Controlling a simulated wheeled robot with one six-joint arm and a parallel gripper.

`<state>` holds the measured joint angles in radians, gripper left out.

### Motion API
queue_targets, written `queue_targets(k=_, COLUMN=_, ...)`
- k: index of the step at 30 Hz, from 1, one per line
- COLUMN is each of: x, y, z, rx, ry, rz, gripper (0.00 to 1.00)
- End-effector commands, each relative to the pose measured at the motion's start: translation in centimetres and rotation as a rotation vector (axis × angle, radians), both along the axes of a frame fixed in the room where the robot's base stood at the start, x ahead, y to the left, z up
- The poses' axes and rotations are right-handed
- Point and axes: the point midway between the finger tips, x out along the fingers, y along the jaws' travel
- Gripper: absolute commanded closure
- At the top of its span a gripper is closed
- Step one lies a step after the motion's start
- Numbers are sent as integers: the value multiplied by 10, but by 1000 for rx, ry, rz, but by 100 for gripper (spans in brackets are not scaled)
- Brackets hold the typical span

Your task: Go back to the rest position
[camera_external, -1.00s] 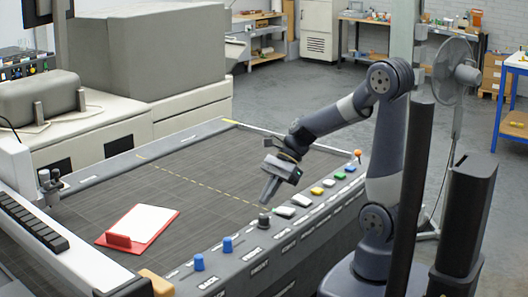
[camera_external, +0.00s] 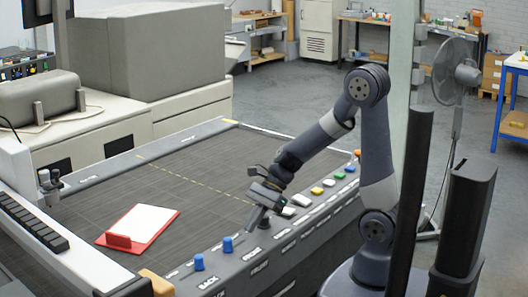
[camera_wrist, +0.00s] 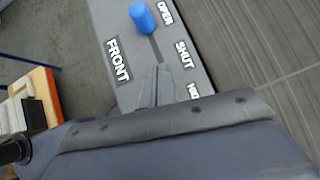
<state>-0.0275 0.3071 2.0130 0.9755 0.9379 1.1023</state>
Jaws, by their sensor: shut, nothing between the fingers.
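My gripper (camera_external: 254,220) is shut and empty, pointing down close over the control strip (camera_external: 239,270) on the near edge of the dark table. Its fingertips show in the wrist view (camera_wrist: 158,72), together over the panel. A blue knob (camera_wrist: 145,17) stands beyond them beside a slot, with the labels FRONT, OPEN and SHUT around it. Two blue knobs, one (camera_external: 227,245) nearer the gripper and one (camera_external: 198,262) farther left, show in the external view. I cannot tell whether the fingertips touch the panel.
A red clipboard with white paper (camera_external: 152,219) lies on the dark tabletop (camera_external: 175,175). White (camera_external: 301,200), yellow (camera_external: 316,190), green (camera_external: 339,175) and blue (camera_external: 350,168) buttons line the strip right of my gripper. A fan (camera_external: 460,75) stands behind my arm. The tabletop's middle is clear.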

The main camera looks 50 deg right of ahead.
Motion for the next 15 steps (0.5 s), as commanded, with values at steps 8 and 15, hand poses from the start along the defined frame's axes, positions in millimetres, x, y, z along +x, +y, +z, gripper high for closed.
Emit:
queue_targets(k=8, x=0, y=-1, z=0, rx=0, ry=0, rz=1, gripper=100)
queue_targets(k=15, x=0, y=5, z=0, rx=1, ry=1, rz=4, gripper=100)
